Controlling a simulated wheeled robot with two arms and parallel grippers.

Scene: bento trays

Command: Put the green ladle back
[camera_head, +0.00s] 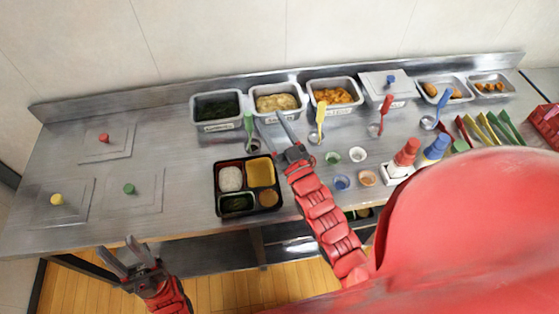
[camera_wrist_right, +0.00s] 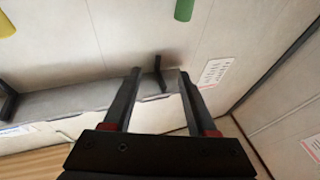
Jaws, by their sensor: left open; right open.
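The green ladle (camera_head: 248,125) is on the steel counter in the head view, in front of the gap between the dark green food pan (camera_head: 207,127) and the pale food pan (camera_head: 262,116). Its handle points up and its bowl is toward the bento tray. My right gripper (camera_head: 269,118) is open, just right of the ladle and apart from it as far as I can tell. In the right wrist view, the open fingers (camera_wrist_right: 160,85) have nothing clearly between them; a green handle-like piece (camera_wrist_right: 184,9) shows at the top. My left gripper (camera_head: 117,252) is open and empty off the counter's front edge.
A filled bento tray (camera_head: 219,180) lies in front of the ladle. A yellow ladle (camera_head: 321,115), red ladle (camera_head: 385,108) and blue ladle (camera_head: 440,104) stand to the right. Small cups and bottles (camera_head: 406,152) are beyond my right arm. Lids lie on the left counter.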

